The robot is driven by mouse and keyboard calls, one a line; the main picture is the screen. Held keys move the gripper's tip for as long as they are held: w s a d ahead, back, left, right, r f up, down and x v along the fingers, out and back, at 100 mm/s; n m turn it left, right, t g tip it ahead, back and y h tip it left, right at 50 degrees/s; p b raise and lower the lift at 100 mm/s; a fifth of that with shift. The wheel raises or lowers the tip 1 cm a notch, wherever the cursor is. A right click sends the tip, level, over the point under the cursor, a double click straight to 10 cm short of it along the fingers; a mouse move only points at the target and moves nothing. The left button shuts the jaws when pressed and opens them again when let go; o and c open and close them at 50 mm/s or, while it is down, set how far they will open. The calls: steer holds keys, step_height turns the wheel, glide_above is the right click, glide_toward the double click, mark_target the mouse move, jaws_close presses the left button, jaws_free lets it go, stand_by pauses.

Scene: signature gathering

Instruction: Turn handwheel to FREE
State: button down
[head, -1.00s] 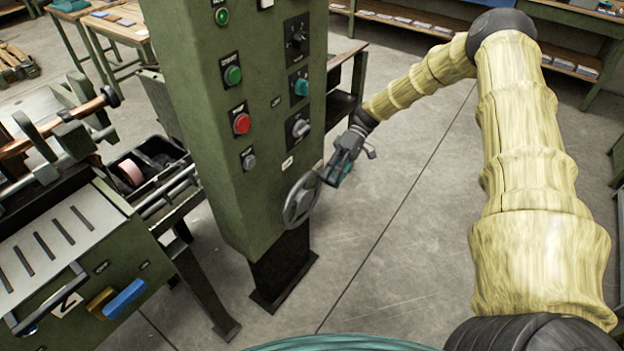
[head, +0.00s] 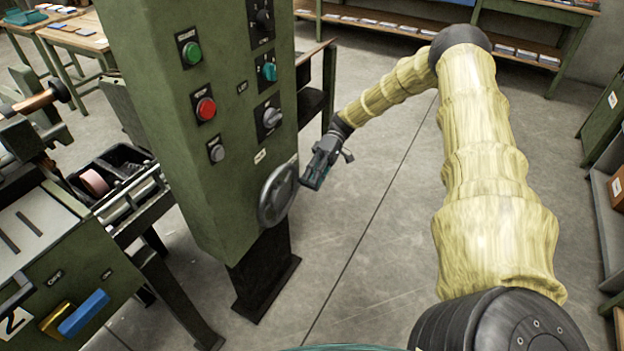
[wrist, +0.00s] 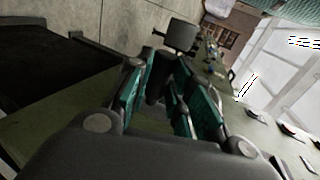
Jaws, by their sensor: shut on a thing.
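The grey handwheel (head: 279,195) is mounted low on the right side of the green control cabinet (head: 215,215), seen at a slant in the head view. My gripper (head: 308,181) is at the wheel's right edge, with its teal fingers turned toward the wheel. In the wrist view my gripper (wrist: 170,88) has its teal fingers on either side of a dark part, and it is shut on the handwheel there. The exact contact is partly hidden by the fingers. No FREE marking is readable in either view.
Above the wheel the cabinet carries a green button (head: 192,52), a red button (head: 206,108) and several knobs. A machine bench (head: 75,270) stands at the left. Open concrete floor (head: 370,200) lies right of the cabinet. Shelves (head: 400,27) line the back.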

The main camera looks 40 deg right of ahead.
steer(key=shift+f, duration=0.25)
stand_by(0.3)
steer(key=c, duration=1.3)
jaws_free()
steer(key=v, duration=1.2)
